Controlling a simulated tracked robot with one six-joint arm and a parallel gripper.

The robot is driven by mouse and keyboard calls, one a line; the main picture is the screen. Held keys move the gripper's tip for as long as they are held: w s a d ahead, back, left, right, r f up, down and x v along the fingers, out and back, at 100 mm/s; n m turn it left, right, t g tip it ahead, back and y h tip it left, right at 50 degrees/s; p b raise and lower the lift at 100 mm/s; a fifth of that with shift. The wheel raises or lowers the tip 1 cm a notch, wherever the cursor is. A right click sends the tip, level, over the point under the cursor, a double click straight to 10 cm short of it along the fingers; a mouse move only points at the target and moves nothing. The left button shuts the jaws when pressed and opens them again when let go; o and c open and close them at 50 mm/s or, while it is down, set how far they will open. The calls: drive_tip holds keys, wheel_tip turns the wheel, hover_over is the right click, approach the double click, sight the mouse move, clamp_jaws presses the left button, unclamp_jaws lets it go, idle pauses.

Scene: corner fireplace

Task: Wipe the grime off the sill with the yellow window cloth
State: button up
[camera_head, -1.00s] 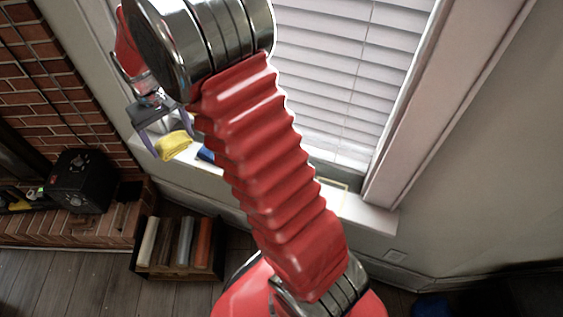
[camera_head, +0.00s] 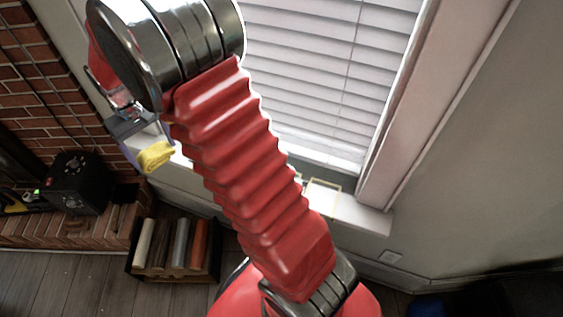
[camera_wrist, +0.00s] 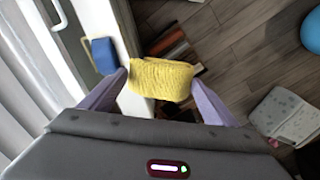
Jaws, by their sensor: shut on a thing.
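The yellow cloth (camera_head: 157,156) is held between the two purple fingers of my gripper (camera_head: 150,152). In the wrist view the folded cloth (camera_wrist: 160,86) spans the gap between the fingertips of my gripper (camera_wrist: 160,79). The white window sill (camera_head: 365,213) runs below the blinds, partly hidden by my arm. In the wrist view the sill (camera_wrist: 92,18) lies left of the cloth. The cloth appears off the sill's front edge, though its height is hard to tell. A thin pale-yellow outline (camera_head: 322,184) marks a patch on the sill. I cannot make out the grime clearly.
A blue block-like thing (camera_wrist: 101,55) sits on the sill beside my left finger. A crate of coloured rolls (camera_head: 172,250) stands on the floor below. A black box (camera_head: 78,183) rests on the brick hearth. A blue ball (camera_wrist: 312,33) and patterned box (camera_wrist: 285,115) are on the floor.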

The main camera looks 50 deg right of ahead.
drive_tip(key=s+d+f+m, duration=0.4)
drive_tip(key=s+d+m, duration=0.7)
drive_tip(key=s+d, duration=0.1)
drive_tip(key=s+d+f+m, duration=0.4)
drive_tip(key=s+d+m, duration=0.8)
drive_tip(key=s+d, duration=0.1)
drive_tip(key=shift+s+d+f, duration=0.2)
drive_tip(key=shift+s+f, duration=0.15)
drive_tip(key=shift+s, duration=0.15)
drive_tip(key=shift+f, duration=0.15)
